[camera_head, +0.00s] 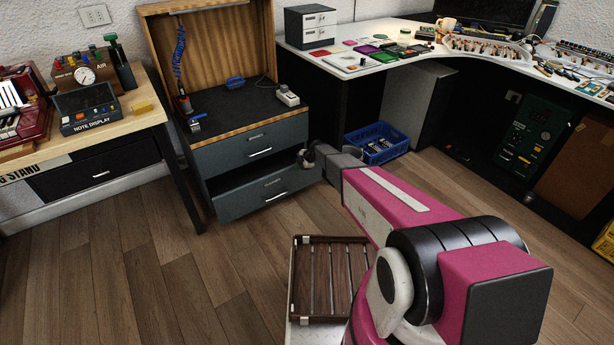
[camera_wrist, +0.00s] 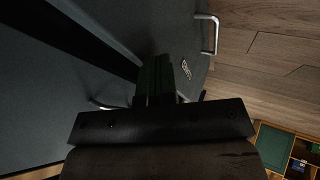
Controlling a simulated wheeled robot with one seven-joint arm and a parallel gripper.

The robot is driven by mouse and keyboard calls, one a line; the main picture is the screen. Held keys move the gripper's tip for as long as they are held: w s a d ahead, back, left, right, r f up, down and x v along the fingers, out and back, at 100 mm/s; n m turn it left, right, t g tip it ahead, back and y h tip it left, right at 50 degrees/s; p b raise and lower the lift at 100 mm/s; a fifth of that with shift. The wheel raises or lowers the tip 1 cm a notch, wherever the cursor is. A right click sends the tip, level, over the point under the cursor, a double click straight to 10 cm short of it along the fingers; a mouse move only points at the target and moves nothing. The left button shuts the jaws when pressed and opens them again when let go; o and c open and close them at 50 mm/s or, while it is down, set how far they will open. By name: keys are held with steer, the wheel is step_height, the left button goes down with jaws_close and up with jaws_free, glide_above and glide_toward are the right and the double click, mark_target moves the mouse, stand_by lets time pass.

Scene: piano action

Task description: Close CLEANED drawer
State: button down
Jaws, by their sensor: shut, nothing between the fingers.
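A dark grey cabinet has two drawers, an upper drawer (camera_head: 250,143) and a lower drawer (camera_head: 266,192). The lower one stands pulled out, with a dark gap above its front. Each front has a silver handle and a small label; I cannot read the labels clearly, so I cannot confirm which says CLEANED. My gripper (camera_head: 306,158) is shut and empty near the right end of the lower drawer's front.
A blue crate (camera_head: 377,143) stands on the floor right of the cabinet, under the white desk (camera_head: 345,72). A slatted wooden rack (camera_head: 331,275) is in front of me. A wooden table (camera_head: 150,118) stands left. The floor (camera_head: 150,250) before the cabinet is clear.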

steer(key=w+a, duration=0.6)
steer(key=w, duration=0.3)
stand_by(0.4)
